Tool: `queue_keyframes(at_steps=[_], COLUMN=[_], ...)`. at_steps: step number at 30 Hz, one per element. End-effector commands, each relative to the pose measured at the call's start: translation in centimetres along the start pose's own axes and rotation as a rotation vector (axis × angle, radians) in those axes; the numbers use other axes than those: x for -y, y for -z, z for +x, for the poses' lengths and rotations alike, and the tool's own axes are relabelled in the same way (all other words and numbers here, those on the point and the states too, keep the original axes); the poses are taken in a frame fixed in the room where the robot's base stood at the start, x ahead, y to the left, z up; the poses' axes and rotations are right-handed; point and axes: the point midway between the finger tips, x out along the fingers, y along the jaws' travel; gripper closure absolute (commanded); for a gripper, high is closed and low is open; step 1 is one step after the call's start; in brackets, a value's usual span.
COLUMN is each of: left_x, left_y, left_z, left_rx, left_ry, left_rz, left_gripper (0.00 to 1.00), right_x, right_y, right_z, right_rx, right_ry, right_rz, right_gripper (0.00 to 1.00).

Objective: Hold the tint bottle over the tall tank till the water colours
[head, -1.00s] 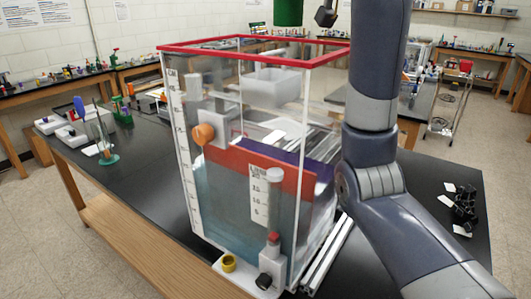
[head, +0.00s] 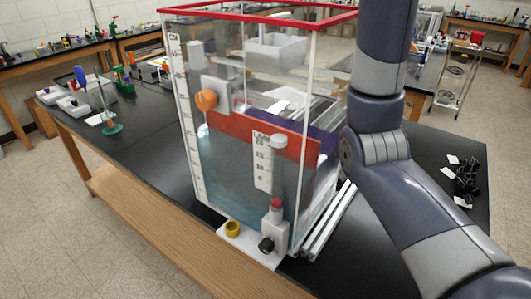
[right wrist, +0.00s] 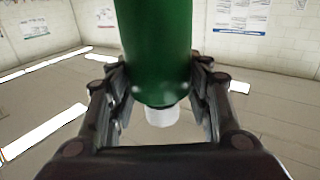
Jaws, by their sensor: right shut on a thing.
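The tall tank (head: 185,130) is a clear box with a red rim and a scale on its edge, standing on the black bench. It holds bluish water with an orange-red and purple panel inside. In the right wrist view my right gripper (right wrist: 165,110) is shut on the green tint bottle (right wrist: 157,45), whose white tip (right wrist: 161,116) shows between the fingers. In the head view my right arm rises beside the tank's right side; its gripper and the bottle are out of the picture. My left gripper is not in view.
A white base with a yellow knob (head: 233,229) and a black knob (head: 266,245) sits at the tank's front foot. Metal extrusions (head: 332,218) lie right of it. Black clips (head: 467,178) and a stand (head: 111,128) are on the bench.

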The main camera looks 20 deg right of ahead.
Motion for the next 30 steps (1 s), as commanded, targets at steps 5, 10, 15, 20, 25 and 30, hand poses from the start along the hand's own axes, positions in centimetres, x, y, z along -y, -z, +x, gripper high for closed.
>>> queue_keyframes(at_steps=[5,10,15,20,25,30], left_x=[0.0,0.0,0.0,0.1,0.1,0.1], left_y=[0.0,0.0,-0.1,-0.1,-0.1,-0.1], left_z=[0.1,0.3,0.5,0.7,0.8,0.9], left_rx=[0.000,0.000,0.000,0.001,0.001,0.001], left_ry=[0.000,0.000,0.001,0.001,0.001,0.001], left_rz=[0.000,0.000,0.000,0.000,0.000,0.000], left_gripper=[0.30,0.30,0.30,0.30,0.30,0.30], right_x=[0.7,2.1,3.5,4.9,6.2,7.7], right_y=[0.2,0.4,0.7,0.9,1.2,1.4], right_z=[-0.5,-1.4,-2.4,-3.2,-4.2,-5.1], right_rx=[-0.003,-0.004,-0.004,-0.003,-0.004,-0.003], right_ry=[0.001,0.002,0.001,0.002,0.001,0.002], right_rz=[-0.001,-0.001,-0.002,-0.002,0.000,-0.001], right_gripper=[0.82,0.82,0.82,0.82,0.82,0.82])
